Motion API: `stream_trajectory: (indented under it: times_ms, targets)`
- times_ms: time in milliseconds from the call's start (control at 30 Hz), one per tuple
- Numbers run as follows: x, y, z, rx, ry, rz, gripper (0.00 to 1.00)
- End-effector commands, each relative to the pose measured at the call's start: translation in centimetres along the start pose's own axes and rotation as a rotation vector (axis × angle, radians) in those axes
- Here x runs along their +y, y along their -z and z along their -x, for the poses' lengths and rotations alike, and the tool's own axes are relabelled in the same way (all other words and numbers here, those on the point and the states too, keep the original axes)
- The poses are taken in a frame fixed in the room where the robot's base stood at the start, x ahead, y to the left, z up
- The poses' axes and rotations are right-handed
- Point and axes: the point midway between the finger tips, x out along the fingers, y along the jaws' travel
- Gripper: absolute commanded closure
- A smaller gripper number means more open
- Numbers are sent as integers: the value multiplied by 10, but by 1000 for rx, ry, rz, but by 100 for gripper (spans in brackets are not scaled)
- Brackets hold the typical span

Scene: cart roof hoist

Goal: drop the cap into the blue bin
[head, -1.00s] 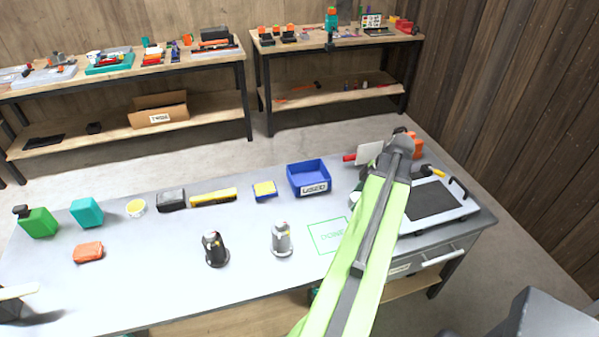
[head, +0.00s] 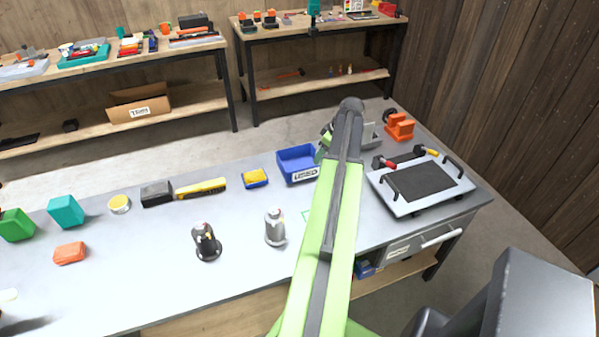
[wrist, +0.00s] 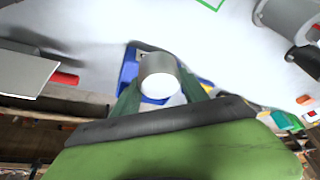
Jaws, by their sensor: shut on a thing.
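The blue bin (head: 294,172) stands at the back of the workbench with a white label on its front. My arm hides part of its right side. My gripper (wrist: 160,68) has dark green fingers on both sides of the cap (wrist: 160,82), a short grey cylinder with a white end face, and is shut on it. In the wrist view the blue bin (wrist: 129,70) lies behind and below the cap, partly covered by it. In the head view my gripper is mostly hidden behind my arm, close to the bin's right side; the cap cannot be made out there.
A framed black mat (head: 425,183) and an orange vise (head: 400,126) are at right. A green outline marks the bench.

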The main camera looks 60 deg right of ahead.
Motion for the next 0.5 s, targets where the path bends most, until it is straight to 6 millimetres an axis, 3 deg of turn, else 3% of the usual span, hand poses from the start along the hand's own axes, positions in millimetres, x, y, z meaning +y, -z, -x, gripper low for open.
stream_trajectory:
  times_ms: [33,200,333,500]
  targets:
    - [17,17,-22,1,-20,-48,88]
    - [49,65,-60,2,-90,-216,88]
    - [61,88,-76,3,-123,-296,88]
    - [66,99,-82,5,-139,-337,88]
